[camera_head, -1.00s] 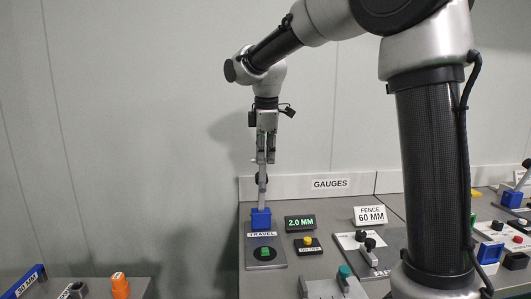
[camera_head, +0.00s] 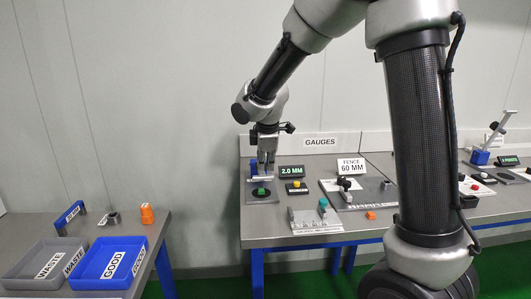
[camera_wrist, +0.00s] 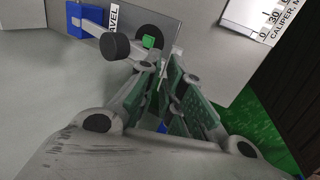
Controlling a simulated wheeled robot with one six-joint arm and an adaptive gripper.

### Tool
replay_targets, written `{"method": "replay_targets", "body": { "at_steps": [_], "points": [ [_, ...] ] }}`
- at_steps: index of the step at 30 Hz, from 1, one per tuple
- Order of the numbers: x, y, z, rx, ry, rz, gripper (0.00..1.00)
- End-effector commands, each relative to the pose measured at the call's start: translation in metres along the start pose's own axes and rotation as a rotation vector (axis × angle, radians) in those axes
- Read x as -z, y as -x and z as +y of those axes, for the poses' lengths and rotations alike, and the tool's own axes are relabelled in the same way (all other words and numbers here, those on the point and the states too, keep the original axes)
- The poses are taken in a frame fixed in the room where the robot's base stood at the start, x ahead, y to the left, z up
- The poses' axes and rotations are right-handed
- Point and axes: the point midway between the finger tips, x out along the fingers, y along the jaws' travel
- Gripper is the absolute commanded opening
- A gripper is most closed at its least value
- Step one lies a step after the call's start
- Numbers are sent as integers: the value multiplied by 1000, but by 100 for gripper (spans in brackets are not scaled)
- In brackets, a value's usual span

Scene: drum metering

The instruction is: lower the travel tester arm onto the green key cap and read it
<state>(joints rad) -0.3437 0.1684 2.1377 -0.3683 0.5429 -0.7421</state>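The travel tester (camera_head: 262,199) is a grey plate with a blue block (camera_head: 254,168) at its back. Its green key cap (camera_head: 261,191) stands on a black disc; it also shows in the wrist view (camera_wrist: 149,42). The tester arm (camera_head: 261,178) is down and nearly level, reaching forward from the block over or close to the cap; contact cannot be made out. A black knob (camera_wrist: 115,46) sits on its side. My gripper (camera_head: 267,160) is low, pointing down beside the arm. Its green-padded fingers are close together; a grip is not clear. The display (camera_head: 291,171) reads 2.0 MM.
A yellow button box (camera_head: 296,188) stands right of the tester. A fence gauge (camera_head: 352,194) with black knobs and a grey fixture (camera_head: 314,221) with a teal knob are further right. A grey bin (camera_head: 43,264) and blue bin (camera_head: 109,264) are on the left table.

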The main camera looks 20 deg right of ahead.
Motion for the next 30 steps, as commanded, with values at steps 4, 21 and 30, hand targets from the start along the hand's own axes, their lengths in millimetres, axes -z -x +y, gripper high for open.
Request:
{"method": "replay_targets", "body": {
  "at_steps": [4,21,30],
  "points": [
    [0,0,0,2,0,-1,36],
    [1,44,1,-3,0,2,36],
    [0,104,0,-1,0,0,36]
  ]
}}
